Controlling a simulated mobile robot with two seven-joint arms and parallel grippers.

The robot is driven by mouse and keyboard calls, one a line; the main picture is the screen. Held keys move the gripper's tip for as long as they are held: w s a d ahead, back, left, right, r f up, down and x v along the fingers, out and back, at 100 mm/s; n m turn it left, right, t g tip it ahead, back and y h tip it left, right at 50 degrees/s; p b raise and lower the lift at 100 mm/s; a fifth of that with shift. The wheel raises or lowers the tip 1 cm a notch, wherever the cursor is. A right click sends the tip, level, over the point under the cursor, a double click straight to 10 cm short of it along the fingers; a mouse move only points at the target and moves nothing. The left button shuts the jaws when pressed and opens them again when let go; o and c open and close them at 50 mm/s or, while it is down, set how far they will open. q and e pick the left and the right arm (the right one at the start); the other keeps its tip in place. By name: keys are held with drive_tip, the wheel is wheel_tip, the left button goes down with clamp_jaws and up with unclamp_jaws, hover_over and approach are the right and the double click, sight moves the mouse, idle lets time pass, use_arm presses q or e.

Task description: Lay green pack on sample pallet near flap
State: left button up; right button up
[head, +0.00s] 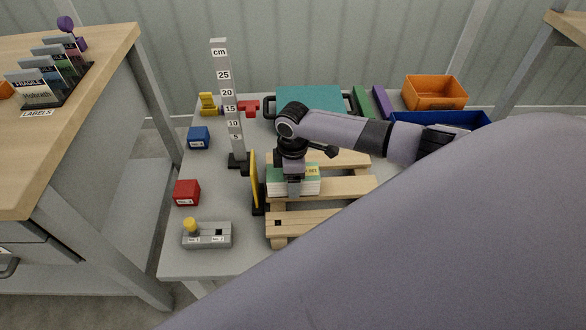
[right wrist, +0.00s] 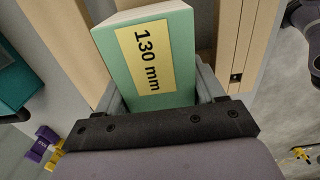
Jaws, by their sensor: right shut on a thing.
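The green pack (head: 310,185), with white sides and a yellow label, is at the left part of the wooden sample pallet (head: 345,187). In the right wrist view the pack (right wrist: 165,75) shows its label reading "130 mm". My right gripper (head: 293,190) points down and is shut on the pack, one finger on each side. Pallet slats (right wrist: 240,45) show beyond the pack; I cannot tell whether it touches them. A thin upright yellow piece (head: 255,180), perhaps the flap, stands just left of the pack. My left gripper is not in view.
A tall cm scale (head: 228,105) stands behind and left of the pallet. A red block (head: 187,193), a blue block (head: 199,138) and a grey switch box (head: 207,235) are on the left. A teal case (head: 310,100) and an orange bin (head: 435,92) are behind. My arm covers the right.

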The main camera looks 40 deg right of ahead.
drive_tip(key=shift+f, duration=0.2)
drive_tip(key=o, duration=1.4)
drive_tip(key=shift+c, duration=0.2)
wheel_tip(320, 180, up, 7)
drive_tip(key=shift+r+p, duration=0.1)
drive_tip(key=shift+p, duration=0.7)
